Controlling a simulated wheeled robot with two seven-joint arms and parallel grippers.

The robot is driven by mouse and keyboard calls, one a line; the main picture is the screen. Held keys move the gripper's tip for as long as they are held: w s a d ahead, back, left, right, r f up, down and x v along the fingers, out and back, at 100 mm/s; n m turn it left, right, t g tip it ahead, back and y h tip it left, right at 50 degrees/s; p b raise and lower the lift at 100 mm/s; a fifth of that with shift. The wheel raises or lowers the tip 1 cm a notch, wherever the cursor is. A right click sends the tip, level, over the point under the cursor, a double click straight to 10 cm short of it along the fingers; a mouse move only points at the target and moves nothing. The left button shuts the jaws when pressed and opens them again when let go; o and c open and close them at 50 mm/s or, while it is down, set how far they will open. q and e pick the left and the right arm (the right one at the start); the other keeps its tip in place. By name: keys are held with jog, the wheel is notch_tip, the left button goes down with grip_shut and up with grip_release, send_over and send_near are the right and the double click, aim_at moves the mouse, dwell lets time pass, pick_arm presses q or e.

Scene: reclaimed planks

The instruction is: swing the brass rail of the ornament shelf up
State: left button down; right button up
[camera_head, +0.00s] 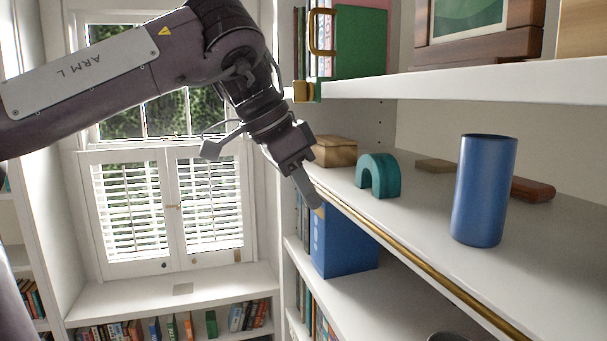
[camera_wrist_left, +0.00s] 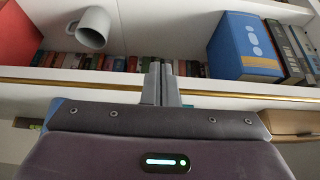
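The brass rail (camera_head: 420,262) runs along the front edge of the ornament shelf (camera_head: 420,215), low at the level of the shelf board. In the left wrist view it is a thin gold bar (camera_wrist_left: 70,84) crossing the whole picture. My left gripper (camera_head: 316,200) is at the far end of the rail, its fingers pointing down and right. In the wrist view its fingers (camera_wrist_left: 161,72) are side by side, nearly together, and cross in front of the rail with nothing visible between them. I cannot tell whether they touch it. My right gripper is in neither view.
On the shelf stand a wooden box (camera_head: 335,151), a teal arch (camera_head: 379,176), a blue cylinder (camera_head: 484,190) and a reddish-brown block (camera_head: 533,190). Below are a blue box file (camera_head: 340,245) and a grey mug (camera_wrist_left: 92,28). Another shelf (camera_head: 470,82) hangs above.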

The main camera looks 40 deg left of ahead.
pick_arm(q)
jog(key=shift+w+a+f, duration=0.25)
jog(key=shift+f, duration=0.2)
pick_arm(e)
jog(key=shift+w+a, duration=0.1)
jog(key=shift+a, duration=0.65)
pick_arm(q)
jog(key=shift+w, duration=0.25)
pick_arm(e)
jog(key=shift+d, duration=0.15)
pick_arm(q)
jog(key=shift+w+d, duration=0.25)
jog(key=shift+w, duration=0.05)
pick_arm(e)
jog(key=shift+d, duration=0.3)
pick_arm(q)
jog(key=shift+w+d, duration=0.1)
jog(key=shift+w, duration=0.2)
